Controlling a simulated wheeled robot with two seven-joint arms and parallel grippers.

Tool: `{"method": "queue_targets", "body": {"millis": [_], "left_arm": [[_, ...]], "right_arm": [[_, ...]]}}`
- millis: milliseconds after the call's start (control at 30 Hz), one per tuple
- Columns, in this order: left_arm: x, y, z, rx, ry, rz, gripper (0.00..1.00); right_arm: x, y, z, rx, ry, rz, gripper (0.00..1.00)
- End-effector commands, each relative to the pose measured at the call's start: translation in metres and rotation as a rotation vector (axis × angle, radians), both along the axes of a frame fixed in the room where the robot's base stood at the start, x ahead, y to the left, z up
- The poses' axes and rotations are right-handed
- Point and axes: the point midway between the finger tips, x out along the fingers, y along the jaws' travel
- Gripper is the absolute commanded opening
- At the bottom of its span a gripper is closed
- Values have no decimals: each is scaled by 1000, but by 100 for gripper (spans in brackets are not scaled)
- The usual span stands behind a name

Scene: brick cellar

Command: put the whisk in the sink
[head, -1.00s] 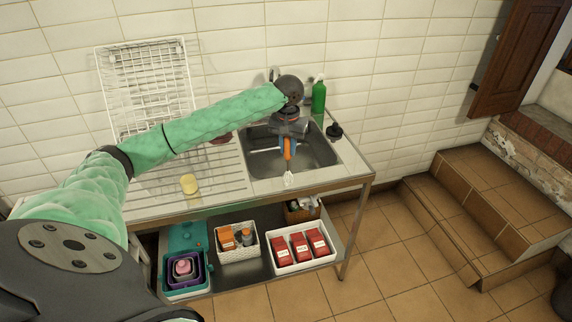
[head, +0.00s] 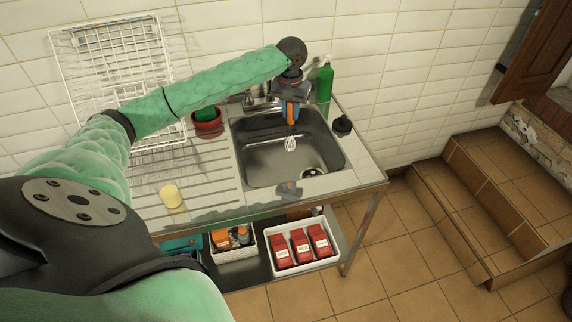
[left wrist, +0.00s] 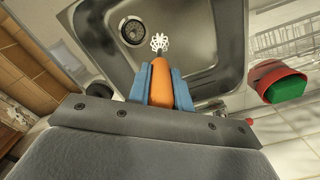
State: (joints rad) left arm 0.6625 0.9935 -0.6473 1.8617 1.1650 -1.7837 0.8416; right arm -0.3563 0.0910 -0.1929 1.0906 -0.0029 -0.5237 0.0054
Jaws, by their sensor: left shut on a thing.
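My left gripper (head: 291,112) is shut on the orange handle of the whisk and points down over the sink. Whether the whisk touches the basin floor I cannot tell. My right gripper is not in view.
A red bowl with a green thing in it (head: 207,124) stands left of the sink. A green bottle (head: 324,82) and a dark round object (head: 342,126) are at the right.

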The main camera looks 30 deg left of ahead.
Motion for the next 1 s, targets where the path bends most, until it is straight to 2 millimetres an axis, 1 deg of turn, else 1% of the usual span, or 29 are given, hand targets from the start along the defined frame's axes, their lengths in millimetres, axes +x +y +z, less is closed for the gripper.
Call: {"method": "queue_targets", "body": {"millis": [33, 167, 233, 400, 500, 633, 767, 1000], "left_arm": [[-1, -1, -9, 0, 2, -1, 0], [-1, 0, -19, 0, 2, -1, 0], [-1, -1, -28, 0, 3, -1, 0], [-1, -1, -44, 0, 2, -1, 0], [-1, -1, -57, 0, 2, -1, 0], [-1, -1, -65, 1, 2, 0, 0], [-1, 0, -78, 0, 4, 1, 0], [-2, -1, -116, 0, 4, -1, 0]], "right_arm": [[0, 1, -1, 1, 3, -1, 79], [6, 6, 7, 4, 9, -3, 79], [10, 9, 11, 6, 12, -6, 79], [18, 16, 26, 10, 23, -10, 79], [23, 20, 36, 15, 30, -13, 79], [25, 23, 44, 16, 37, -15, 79], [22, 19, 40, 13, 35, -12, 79], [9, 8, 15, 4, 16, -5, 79]]}}
